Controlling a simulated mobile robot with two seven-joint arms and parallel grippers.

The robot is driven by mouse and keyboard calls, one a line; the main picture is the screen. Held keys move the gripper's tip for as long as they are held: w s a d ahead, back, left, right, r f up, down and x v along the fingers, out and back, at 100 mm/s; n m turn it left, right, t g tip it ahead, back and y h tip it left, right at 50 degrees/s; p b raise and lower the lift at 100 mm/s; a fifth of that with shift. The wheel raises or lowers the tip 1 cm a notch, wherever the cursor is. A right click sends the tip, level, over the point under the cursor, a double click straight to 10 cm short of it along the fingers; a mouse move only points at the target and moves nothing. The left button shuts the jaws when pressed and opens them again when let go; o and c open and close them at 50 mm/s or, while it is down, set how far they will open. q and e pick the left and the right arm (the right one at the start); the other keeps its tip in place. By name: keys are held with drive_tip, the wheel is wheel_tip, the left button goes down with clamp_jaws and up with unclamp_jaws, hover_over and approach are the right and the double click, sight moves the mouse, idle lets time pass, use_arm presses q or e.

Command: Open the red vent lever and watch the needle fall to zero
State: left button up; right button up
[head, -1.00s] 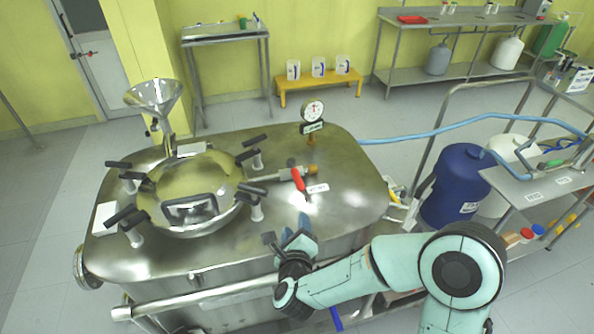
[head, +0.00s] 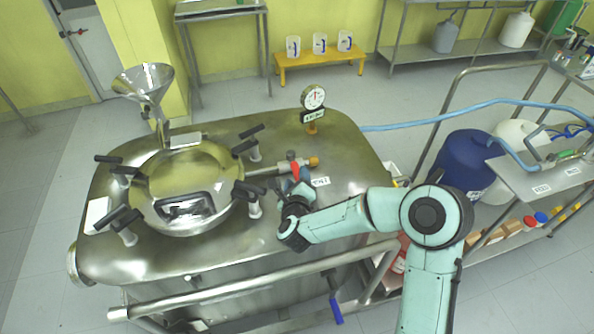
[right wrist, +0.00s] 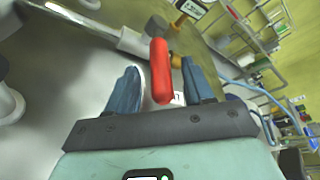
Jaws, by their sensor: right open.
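The red vent lever (head: 295,172) sits on a short pipe valve on top of the steel reactor (head: 345,150). In the right wrist view the lever (right wrist: 160,70) stands between the two blue fingers of my right gripper (right wrist: 158,88), with gaps on both sides. My right gripper (head: 297,190) is open, close at the lever; in the head view it hides the lever's lower end. The round pressure gauge (head: 313,97) stands on a stem behind the valve. Its dial is too small to read surely. My left gripper is not in view.
A round lid (head: 185,185) with several black-handled clamps lies left of the valve. A steel funnel (head: 144,85) rises at the back left. A steel rail (head: 250,282) runs along the reactor's front. A blue hose (head: 430,124) and a blue drum (head: 463,160) are at the right.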

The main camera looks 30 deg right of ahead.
sight(297, 173)
drive_tip(key=shift+x, duration=2)
